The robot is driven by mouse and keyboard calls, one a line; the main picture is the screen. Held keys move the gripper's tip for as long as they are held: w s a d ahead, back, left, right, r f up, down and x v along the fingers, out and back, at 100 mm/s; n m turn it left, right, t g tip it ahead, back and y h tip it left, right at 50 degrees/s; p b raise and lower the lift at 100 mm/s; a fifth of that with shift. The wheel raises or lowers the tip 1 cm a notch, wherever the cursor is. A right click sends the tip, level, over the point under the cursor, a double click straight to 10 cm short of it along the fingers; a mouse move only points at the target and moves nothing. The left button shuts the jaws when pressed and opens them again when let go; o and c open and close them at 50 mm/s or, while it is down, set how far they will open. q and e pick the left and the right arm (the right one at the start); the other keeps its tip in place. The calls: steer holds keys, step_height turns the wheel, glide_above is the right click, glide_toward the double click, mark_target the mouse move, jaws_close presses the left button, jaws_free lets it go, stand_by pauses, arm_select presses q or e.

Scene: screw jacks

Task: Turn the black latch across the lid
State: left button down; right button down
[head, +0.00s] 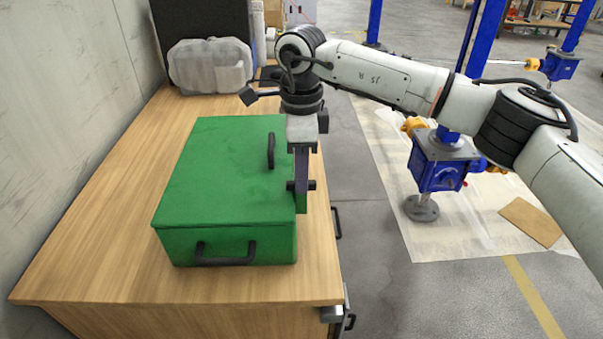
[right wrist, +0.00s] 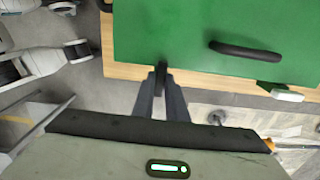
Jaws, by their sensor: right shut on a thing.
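A closed green box (head: 222,180) stands on the wooden bench, its lid down. My right gripper (head: 302,195) is at the right side of the box, pointing down, with its fingers shut on the black latch (head: 312,185). In the right wrist view the latch (right wrist: 162,68) shows between the fingertips (right wrist: 161,82) and reaches to the edge of the green lid (right wrist: 180,30). Most of the latch is hidden by the fingers. My left gripper is not in view.
A black handle (head: 271,150) stands on the lid near its right edge, and another (head: 225,256) is on the front face. A translucent container (head: 210,66) stands at the bench's back. The bench (head: 110,200) is bare left of the box. A blue screw jack (head: 440,165) stands at right.

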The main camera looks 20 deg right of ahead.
stand_by(0.5)
steer(key=c, duration=1.8)
jaws_free()
steer(key=shift+o, duration=0.2)
step_height(320, 180, up, 10)
steer(key=shift+r, duration=0.2)
